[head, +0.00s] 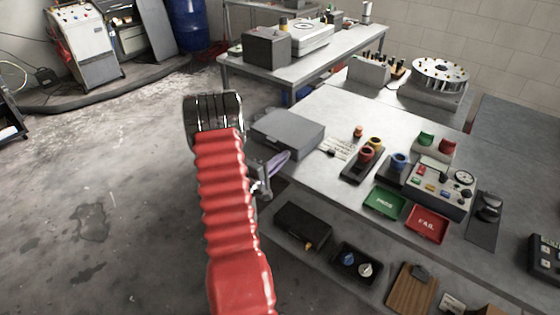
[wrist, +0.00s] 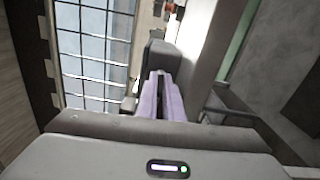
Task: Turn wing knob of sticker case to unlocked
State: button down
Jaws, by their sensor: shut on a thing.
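A flat grey case (head: 288,134), which looks like the sticker case, lies closed on the near left end of the bench. In the wrist view its darker side (wrist: 163,56) is straight beyond the fingertips. My gripper (head: 284,156) has purple fingers and is at the front side of the case. In the wrist view my gripper (wrist: 160,76) has its fingertips close together against the case. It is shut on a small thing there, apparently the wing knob. The knob is hidden by the fingers, so its turn position cannot be seen.
A white label sheet (head: 338,147), a green PASS tray (head: 384,203), a red FAIL tray (head: 428,222) and a control box (head: 437,190) are on the bench to the right. A dark box (head: 303,222) sits on the shelf below.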

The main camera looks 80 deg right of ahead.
jog(key=shift+d+m, duration=0.15)
jog(key=shift+m, duration=0.35)
jog(key=c, duration=1.9)
grip_release()
jog(key=shift+c, duration=0.2)
jog(key=shift+o, duration=0.2)
jog(key=shift+a, duration=0.2)
jog(key=v, duration=1.3)
jog(key=shift+w+a, duration=0.2)
jog(key=shift+a, duration=0.1)
jog(key=shift+f, duration=0.1)
